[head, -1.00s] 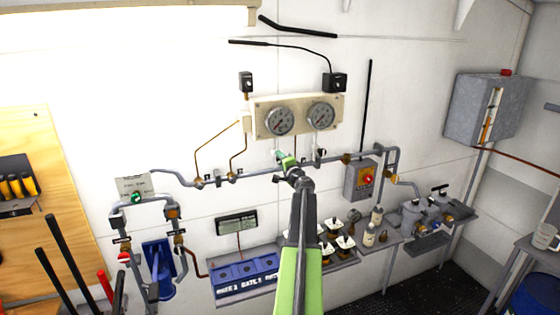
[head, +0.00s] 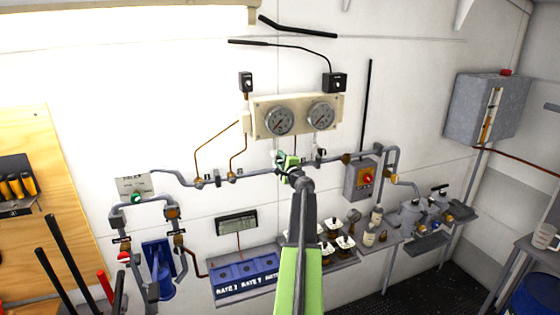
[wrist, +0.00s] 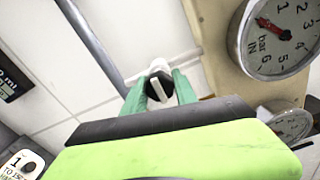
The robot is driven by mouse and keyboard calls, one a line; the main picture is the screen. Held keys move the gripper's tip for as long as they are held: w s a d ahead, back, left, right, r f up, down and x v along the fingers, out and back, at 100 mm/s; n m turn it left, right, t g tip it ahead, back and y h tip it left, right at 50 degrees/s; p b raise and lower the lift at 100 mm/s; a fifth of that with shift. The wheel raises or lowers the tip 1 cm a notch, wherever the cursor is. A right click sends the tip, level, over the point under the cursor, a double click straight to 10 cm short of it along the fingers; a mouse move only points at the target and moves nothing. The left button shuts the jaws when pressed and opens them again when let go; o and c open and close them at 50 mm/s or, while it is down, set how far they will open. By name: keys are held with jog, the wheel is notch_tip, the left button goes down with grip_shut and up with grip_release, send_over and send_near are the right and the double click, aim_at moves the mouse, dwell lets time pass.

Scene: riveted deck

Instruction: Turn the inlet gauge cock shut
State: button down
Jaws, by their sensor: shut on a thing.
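The inlet gauge (head: 279,121), a round dial marked "bar" and "IN", is the left of two on a cream panel; it also shows large in the wrist view (wrist: 277,35). Below it, the small cock (wrist: 160,87) shows as a dark round piece with a pale bar between my green fingers. My gripper (head: 286,158) is at the pipe under the left gauge and mostly hides the cock in the head view. In the wrist view my gripper (wrist: 163,90) is shut on the cock's handle. The handle's exact angle is hard to tell.
The grey pipe (head: 258,172) runs behind my gripper. A second gauge (head: 320,115) is close on the right.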

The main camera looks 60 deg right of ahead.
jog(key=c, duration=1)
grip_release()
jog(key=shift+o, duration=0.2)
jog(key=v, duration=1.7)
jog(key=shift+s+a, duration=0.15)
jog(key=shift+a, duration=0.05)
